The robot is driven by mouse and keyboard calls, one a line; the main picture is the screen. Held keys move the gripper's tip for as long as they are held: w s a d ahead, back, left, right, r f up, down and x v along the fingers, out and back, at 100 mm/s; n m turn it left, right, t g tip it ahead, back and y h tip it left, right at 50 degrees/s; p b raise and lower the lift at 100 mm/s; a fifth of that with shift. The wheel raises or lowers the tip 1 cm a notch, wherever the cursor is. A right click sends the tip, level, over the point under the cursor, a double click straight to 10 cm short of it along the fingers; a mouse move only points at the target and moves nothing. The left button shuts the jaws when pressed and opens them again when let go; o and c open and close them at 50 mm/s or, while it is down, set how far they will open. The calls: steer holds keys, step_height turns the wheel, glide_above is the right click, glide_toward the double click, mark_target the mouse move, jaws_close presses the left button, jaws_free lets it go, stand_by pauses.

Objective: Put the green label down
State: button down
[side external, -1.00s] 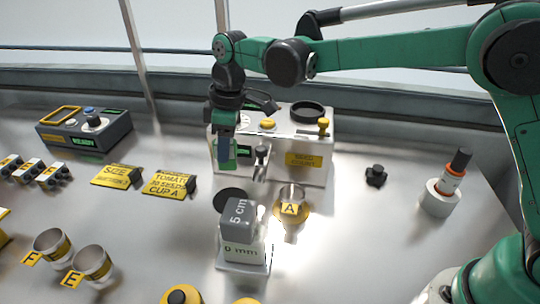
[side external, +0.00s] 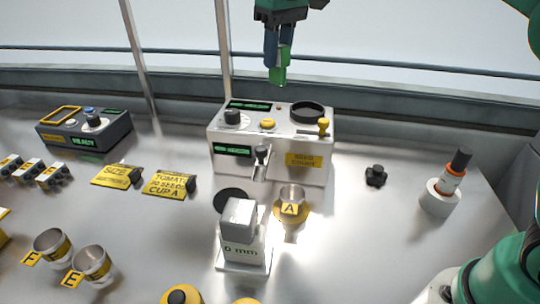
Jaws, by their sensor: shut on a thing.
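My gripper (side external: 279,55) is at the top of the side external view, high above the back edge of the bench. Its dark blue fingers point down and are shut on a small green piece, the green label (side external: 278,77), which sticks out below the fingertips. The label hangs in the air above and behind the white seed counter box (side external: 226,160), touching nothing else that I can see. Any writing on it is not readable.
Cup A (side external: 292,194) stands before the counter, beside a grey-topped block (side external: 238,215) on a stand. Yellow cards (side external: 168,184), a dark control box (side external: 85,135) and cups E (side external: 93,265) and F (side external: 52,248) are left.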

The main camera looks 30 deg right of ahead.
steer(key=s+d+f+m, duration=0.1)
steer(key=s+d+f, duration=0.25)
steer(key=d, duration=0.25)
steer(key=s+d+f+m, duration=0.2)
steer(key=d+f, duration=0.2)
steer(key=d, duration=0.2)
steer(key=s+a+n, duration=0.1)
steer(key=s+a, duration=0.1)
steer(key=a, duration=0.3)
steer(key=d, duration=0.3)
steer(key=w+d, duration=0.1)
steer(key=d, duration=0.1)
steer(key=shift+d+f, duration=0.3)
